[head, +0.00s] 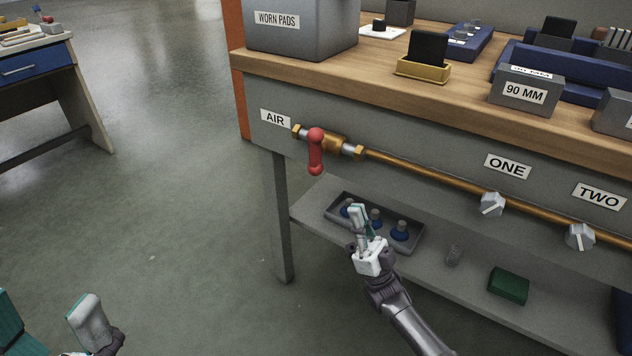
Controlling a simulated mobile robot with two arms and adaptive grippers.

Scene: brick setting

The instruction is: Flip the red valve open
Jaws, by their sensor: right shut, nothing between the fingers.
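The red valve (316,151) is a handle on a brass body fitted to a copper pipe (420,176) along the front of the workbench, beside the label AIR. The handle hangs down, across the line of the pipe. My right gripper (359,218) is below and to the right of the handle, apart from it, in front of the lower shelf. Its fingers are together with nothing between them. My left gripper (48,318) is at the bottom left corner, far from the valve. Its two fingers show wide apart with only floor between them.
Knobs under labels ONE (491,204) and TWO (580,237) sit along the pipe. A grey tray (416,246) with blue-based items and a green block (509,285) are on the lower shelf. The bench leg (281,220) stands below the valve.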

